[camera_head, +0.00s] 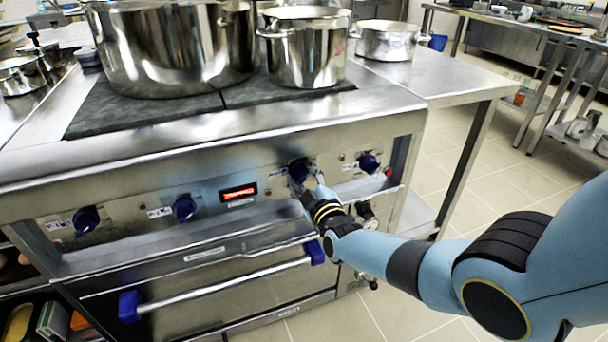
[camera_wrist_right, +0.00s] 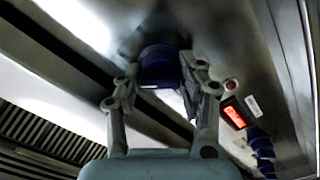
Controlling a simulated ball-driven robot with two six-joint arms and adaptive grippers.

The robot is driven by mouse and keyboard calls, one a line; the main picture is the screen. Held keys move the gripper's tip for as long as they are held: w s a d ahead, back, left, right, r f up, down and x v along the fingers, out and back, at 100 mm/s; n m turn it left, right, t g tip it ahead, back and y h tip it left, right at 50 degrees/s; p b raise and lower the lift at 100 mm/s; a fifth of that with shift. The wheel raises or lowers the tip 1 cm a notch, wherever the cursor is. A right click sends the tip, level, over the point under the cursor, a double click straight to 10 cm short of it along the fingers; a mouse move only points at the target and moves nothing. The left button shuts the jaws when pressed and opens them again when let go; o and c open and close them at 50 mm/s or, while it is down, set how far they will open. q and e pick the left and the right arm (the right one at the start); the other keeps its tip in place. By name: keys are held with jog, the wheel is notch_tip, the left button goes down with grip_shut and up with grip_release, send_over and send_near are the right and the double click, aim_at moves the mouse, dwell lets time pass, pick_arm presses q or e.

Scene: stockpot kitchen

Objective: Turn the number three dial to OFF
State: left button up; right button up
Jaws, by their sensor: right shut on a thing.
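Four blue dials sit along the steel front panel of the range. The number three dial (camera_head: 299,170), third from the left, is between the fingers of my right gripper (camera_head: 307,184). In the right wrist view, the fingers (camera_wrist_right: 162,88) are closed on both sides of this blue dial (camera_wrist_right: 160,66). Its pointer and the panel markings around it are hidden or too small to read. My left gripper is not in view.
Other dials are at the far left (camera_head: 86,220), second from left (camera_head: 184,208) and right (camera_head: 369,162). A red-lit display (camera_head: 238,192) sits left of my gripper. The oven handle (camera_head: 225,285) sticks out below. A large stockpot (camera_head: 170,50) and smaller pot (camera_head: 305,50) stand above.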

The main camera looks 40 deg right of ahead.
jog(key=n, duration=0.4)
jog(key=shift+a+f, duration=0.1)
jog(key=shift+n+p, duration=0.4)
jog(key=shift+n, duration=1.8)
jog(key=o, duration=1.1)
jog(key=v, duration=1.2)
